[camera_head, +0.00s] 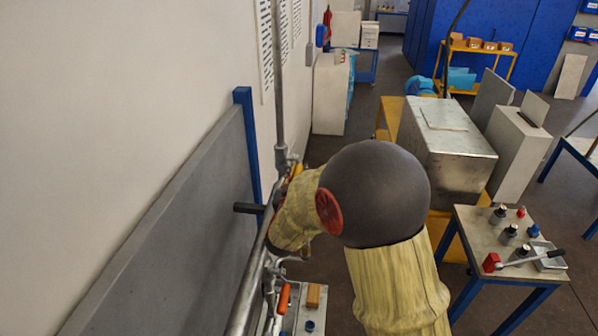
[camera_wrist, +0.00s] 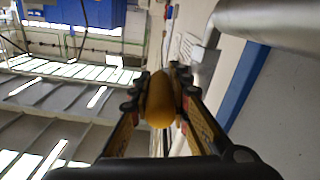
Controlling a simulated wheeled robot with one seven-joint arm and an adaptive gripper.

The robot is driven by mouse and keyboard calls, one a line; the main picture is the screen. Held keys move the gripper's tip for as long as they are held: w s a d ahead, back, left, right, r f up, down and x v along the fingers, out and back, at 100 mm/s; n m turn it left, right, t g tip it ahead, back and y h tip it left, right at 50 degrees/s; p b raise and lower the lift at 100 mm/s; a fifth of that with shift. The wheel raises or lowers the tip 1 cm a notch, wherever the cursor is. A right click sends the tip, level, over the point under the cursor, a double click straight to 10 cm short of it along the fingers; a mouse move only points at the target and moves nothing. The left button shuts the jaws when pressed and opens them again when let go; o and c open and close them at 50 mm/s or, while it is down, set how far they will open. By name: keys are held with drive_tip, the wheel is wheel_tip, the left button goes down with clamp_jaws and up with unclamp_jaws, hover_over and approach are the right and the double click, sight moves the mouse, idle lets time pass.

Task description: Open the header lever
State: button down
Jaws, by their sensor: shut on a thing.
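In the wrist view, a rounded yellow-orange lever grip (camera_wrist: 160,102) sits between the two dark fingers of my gripper (camera_wrist: 159,88). Both fingers press against its sides. In the head view, my sleeved arm covers the gripper and most of the lever. The grey header pipe (camera_head: 247,292) runs along the wall panel at the left of my arm. A thick grey pipe (camera_wrist: 275,24) also shows at the upper right of the wrist view. The lever's pivot and its exact angle are hidden.
An orange handle (camera_head: 284,298) hangs beside the pipe, near a small bench (camera_head: 292,322). A grey wall panel (camera_head: 165,245) stands close on the left. A table (camera_head: 470,232) with flanged vessels and a red-headed tool is at the right. A metal box (camera_head: 440,145) stands behind my arm.

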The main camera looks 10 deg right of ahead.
idle(0.3)
drive_tip(key=f+t+b, duration=0.1)
drive_tip(key=b, duration=0.3)
drive_tip(key=shift+f+b, duration=0.1)
drive_tip(key=shift+b, duration=0.6)
drive_tip(key=t+b, duration=0.1)
drive_tip(key=b, duration=0.2)
drive_tip(key=h+b, duration=0.1)
drive_tip(key=b, duration=0.2)
drive_tip(key=shift+w+f+t+b, duration=0.1)
drive_tip(key=shift+f+t+b, duration=0.25)
drive_tip(key=shift+t+b, duration=0.05)
drive_tip(key=shift+r, duration=0.1)
drive_tip(key=c, duration=1.7)
unclamp_jaws()
drive_tip(key=shift+o, duration=0.2)
drive_tip(key=r+v, duration=0.2)
drive_tip(key=v, duration=1.4)
drive_tip(key=shift+s+a+r, duration=0.3)
drive_tip(key=shift+s+a, duration=0.05)
drive_tip(key=shift+s, duration=0.25)
drive_tip(key=shift+c, duration=0.3)
